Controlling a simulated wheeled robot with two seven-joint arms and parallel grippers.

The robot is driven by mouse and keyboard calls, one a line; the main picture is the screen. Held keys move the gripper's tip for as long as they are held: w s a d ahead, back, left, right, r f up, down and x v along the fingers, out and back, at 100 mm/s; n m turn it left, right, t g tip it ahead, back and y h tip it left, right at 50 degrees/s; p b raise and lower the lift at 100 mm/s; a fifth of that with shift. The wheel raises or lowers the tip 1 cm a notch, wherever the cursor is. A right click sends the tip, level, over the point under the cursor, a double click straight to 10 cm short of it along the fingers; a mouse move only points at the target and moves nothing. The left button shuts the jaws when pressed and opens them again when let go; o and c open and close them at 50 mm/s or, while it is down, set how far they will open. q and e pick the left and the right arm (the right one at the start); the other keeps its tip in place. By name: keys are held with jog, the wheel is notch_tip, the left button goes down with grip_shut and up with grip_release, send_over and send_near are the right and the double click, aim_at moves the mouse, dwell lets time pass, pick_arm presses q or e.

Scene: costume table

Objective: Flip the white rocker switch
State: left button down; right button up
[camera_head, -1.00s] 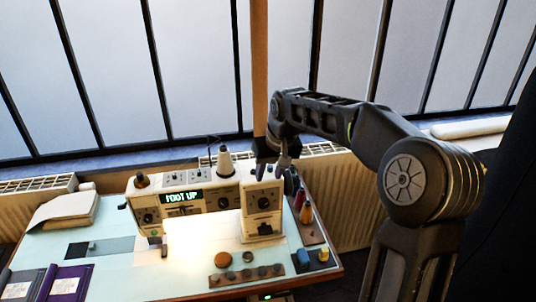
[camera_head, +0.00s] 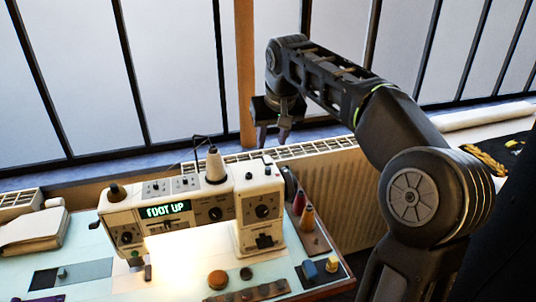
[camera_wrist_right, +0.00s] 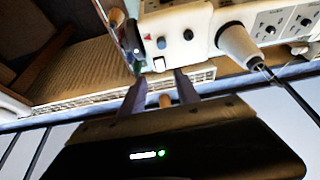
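The cream sewing machine (camera_head: 192,212) stands on the table, and its display reads "FOOT UP". In the right wrist view, a small white rocker switch (camera_wrist_right: 159,64) in a dark surround sits at the near edge of the machine's end, beside a blue button (camera_wrist_right: 161,43) and a black knob (camera_wrist_right: 188,34). My right gripper (camera_head: 272,137) is open and empty, above and behind the machine's right end. In the right wrist view its fingertips (camera_wrist_right: 160,76) are apart, with the switch just beyond the gap between them. The switch's tilt is too small to tell. My left gripper is not in view.
A white thread cone (camera_head: 215,165) stands on the machine, close to my right gripper. Coloured thread spools (camera_head: 306,216) stand right of the machine. A radiator (camera_head: 335,185) and window bars are behind.

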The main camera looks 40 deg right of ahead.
aim_at(268, 159)
jog(key=x, duration=0.7)
jog(key=shift+d+f, duration=0.1)
grip_shut()
dwell(0.5)
